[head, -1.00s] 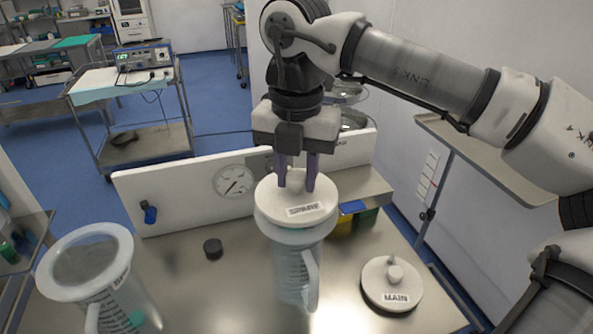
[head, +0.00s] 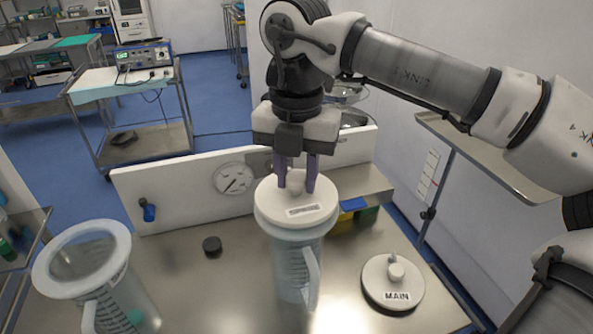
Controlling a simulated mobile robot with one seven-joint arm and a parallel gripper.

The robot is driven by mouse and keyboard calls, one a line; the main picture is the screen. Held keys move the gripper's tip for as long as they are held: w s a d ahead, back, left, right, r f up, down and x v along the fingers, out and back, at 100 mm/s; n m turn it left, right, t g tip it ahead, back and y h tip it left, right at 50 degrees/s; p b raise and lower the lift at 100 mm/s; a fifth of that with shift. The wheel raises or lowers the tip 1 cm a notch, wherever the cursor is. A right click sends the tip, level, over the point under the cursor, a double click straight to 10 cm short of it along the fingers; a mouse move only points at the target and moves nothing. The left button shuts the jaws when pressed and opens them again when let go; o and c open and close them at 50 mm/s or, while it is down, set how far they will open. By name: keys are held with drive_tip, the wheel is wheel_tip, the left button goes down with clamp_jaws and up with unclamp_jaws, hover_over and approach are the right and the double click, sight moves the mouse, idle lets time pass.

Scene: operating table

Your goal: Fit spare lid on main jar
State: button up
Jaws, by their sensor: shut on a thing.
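The white spare lid (head: 282,211) has a round knob and a label, blurred now but reading SPARE a second ago. My gripper (head: 297,183) is shut on its knob from above. The lid is roughly level over the mouth of the middle clear jar (head: 290,265), close to its pale rim; I cannot tell whether it is fully seated. This jar stands upright with its handle towards me, and I see no readable name on it. The lid labelled MAIN (head: 378,291) lies knob up on the table, right of this jar.
An open jar (head: 84,226) with a blurred label stands at the left. A small black cap (head: 212,245) lies between the jars. A white panel with a gauge (head: 233,178) and blue valve (head: 148,209) runs behind. The steel table (head: 210,300) is clear at front centre.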

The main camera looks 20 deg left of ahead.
sight(297, 176)
drive_tip(key=shift+f+b, duration=0.5)
drive_tip(key=shift+f, duration=0.2)
drive_tip(key=o, duration=1.1)
drive_tip(key=shift+r, duration=0.1)
wheel_tip(297, 176, up, 14)
drive_tip(key=shift+f+p, duration=0.1)
drive_tip(key=shift+p, duration=0.55)
drive_tip(key=shift+f, duration=0.1)
